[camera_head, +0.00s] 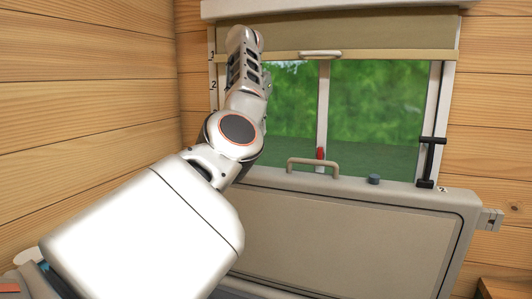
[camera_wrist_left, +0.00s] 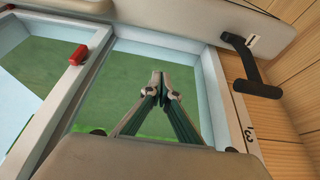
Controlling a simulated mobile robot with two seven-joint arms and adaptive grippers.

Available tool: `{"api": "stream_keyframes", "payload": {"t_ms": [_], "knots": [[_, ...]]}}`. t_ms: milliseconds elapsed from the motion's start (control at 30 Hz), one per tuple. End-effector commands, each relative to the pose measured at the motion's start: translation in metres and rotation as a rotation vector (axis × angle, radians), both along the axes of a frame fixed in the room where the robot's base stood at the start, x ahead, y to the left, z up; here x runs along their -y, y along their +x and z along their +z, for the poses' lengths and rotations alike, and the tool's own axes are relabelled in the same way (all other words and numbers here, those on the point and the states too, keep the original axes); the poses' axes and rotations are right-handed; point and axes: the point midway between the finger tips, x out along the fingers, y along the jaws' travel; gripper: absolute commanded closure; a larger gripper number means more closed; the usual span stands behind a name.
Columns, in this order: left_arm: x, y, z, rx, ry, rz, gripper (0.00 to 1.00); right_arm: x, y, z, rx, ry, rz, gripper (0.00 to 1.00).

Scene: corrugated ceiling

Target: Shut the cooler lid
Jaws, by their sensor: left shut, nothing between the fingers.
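The cooler lid appears to be the large beige panel (camera_head: 345,235) standing upright below the window in the head view. It has a recessed inner face and a latch (camera_head: 490,219) at its right end. My left arm crosses in front of its left part and reaches up before the window. In the wrist view my left gripper (camera_wrist_left: 160,78) is shut and empty, with its fingertips in front of the window pane. The head view does not show its fingertips clearly. The cooler's body is mostly out of view. My right gripper is not in view.
A window (camera_head: 375,110) with a roller blind (camera_head: 380,32) is behind the panel. A beige handle (camera_head: 313,167), a red catch (camera_head: 320,153) and a black window stay (camera_head: 428,160) are along its lower edge. Wooden walls (camera_head: 85,100) close in on both sides.

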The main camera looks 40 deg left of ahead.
Motion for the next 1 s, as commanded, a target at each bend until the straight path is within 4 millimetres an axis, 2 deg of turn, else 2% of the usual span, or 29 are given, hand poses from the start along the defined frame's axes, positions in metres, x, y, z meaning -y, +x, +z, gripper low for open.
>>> {"api": "stream_keyframes", "payload": {"t_ms": [133, 233, 400, 633, 1000], "knots": [[-0.001, 0.003, -0.007, 0.000, 0.000, 0.001, 1.00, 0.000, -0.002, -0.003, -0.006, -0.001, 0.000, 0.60], [-0.003, 0.008, -0.020, -0.002, 0.002, 0.000, 1.00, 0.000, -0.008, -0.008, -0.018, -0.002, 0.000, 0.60], [-0.007, 0.021, -0.050, -0.003, 0.001, 0.001, 1.00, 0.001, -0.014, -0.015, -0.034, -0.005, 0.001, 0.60], [-0.012, 0.040, -0.091, -0.004, 0.002, -0.001, 1.00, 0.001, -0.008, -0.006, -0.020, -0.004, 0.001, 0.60], [-0.004, 0.014, -0.093, 0.002, 0.002, 0.002, 1.00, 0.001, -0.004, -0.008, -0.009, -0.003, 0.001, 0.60]]}}
